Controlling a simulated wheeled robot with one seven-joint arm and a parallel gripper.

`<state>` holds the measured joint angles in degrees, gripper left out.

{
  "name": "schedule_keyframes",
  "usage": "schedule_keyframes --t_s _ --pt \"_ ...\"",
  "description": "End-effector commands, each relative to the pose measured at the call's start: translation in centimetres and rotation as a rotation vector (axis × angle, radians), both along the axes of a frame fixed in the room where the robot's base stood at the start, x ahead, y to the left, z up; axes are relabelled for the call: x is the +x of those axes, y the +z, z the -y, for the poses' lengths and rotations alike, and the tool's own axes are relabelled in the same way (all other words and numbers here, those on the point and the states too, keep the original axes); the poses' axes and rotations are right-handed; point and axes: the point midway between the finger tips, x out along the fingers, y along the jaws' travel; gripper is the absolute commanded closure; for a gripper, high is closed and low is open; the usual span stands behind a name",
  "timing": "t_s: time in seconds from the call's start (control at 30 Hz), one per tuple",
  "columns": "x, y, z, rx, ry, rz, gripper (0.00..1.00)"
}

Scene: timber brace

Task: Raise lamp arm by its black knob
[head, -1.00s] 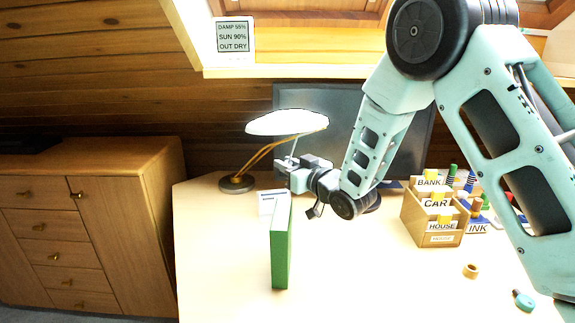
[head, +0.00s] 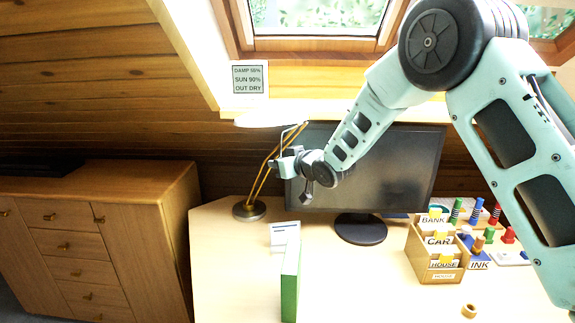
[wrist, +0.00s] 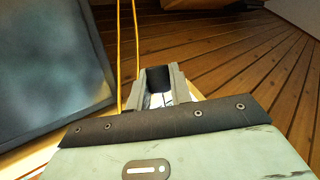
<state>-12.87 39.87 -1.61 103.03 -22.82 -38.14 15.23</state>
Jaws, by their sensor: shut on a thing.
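The desk lamp has a round dark base (head: 249,210), two thin brass arm rods (head: 262,177) and a wide white shade (head: 272,119). The rods rise steeply from the base to the shade. My gripper (head: 276,164) is beside the rods, below the shade. In the wrist view my gripper (wrist: 158,82) is shut on the black knob (wrist: 158,78), which sits between its two fingers. The brass rods (wrist: 127,50) run just left of the fingers in that view.
A dark monitor (head: 390,165) stands close behind my forearm. A green book (head: 290,285) and a small white card (head: 285,235) stand on the desk. A labelled wooden box (head: 436,258) is at right. A cabinet (head: 100,235) is at left.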

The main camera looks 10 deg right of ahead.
Motion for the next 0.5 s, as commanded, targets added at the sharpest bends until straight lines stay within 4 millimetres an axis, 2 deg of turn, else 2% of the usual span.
schedule_keyframes --t_s 0.03,0.1,0.5 --pt "0.6 1.3 -0.3 -0.007 0.001 -0.015 1.0" --pt "1.3 2.0 -0.6 -0.016 0.001 -0.037 1.0" --pt "4.8 4.9 -2.3 -0.067 0.0 -0.14 1.0"
